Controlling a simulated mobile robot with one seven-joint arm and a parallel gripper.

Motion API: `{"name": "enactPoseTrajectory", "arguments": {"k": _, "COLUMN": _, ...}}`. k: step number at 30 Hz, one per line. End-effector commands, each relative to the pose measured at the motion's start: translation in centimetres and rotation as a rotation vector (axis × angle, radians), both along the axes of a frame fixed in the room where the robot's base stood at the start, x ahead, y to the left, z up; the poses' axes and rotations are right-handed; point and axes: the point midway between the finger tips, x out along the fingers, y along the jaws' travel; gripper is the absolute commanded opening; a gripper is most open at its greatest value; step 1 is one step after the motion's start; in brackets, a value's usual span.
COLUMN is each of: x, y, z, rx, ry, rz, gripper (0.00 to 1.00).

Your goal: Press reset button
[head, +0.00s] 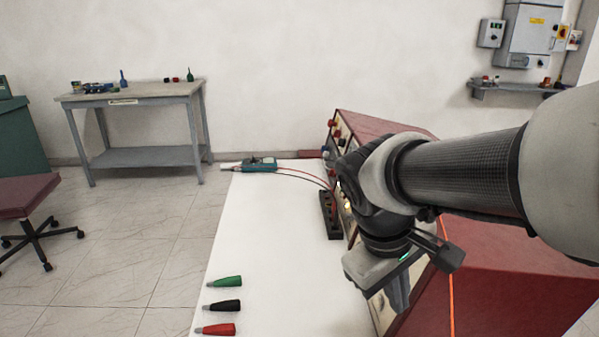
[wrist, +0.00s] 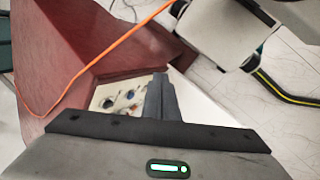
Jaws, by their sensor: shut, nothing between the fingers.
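The dark red equipment box (head: 500,270) stands on the white table at the right in the head view. It also shows in the wrist view (wrist: 60,40). Its light front panel (wrist: 113,88) carries a dark knob and several small controls; I cannot tell which one is the reset button. My gripper (head: 398,306) points down in front of the panel's near part in the head view, its fingers together and empty. In the wrist view the closed fingers (wrist: 162,85) overlap the panel's right edge. My arm and gripper hide much of the panel in the head view.
Green (head: 225,282), black (head: 223,306) and red (head: 216,329) plugs lie on the white table (head: 265,240). A teal meter (head: 259,164) with red leads and a black block (head: 329,214) sit farther back. An orange cable (wrist: 95,62) crosses the box.

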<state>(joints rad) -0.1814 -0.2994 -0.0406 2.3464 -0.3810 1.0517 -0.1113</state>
Motion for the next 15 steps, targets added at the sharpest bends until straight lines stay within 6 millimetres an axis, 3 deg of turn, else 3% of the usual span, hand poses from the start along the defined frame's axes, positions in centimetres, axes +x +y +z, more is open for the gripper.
{"name": "enactPoseTrajectory", "arguments": {"k": 9, "x": 5.3, "y": -2.5, "z": -3.7, "rx": -0.404, "ry": 0.348, "rz": 0.343, "gripper": 0.0}}
{"name": "enactPoseTrajectory", "arguments": {"k": 15, "x": 9.7, "y": -2.5, "z": -5.7, "rx": -0.678, "ry": 0.538, "rz": 0.563, "gripper": 0.0}}
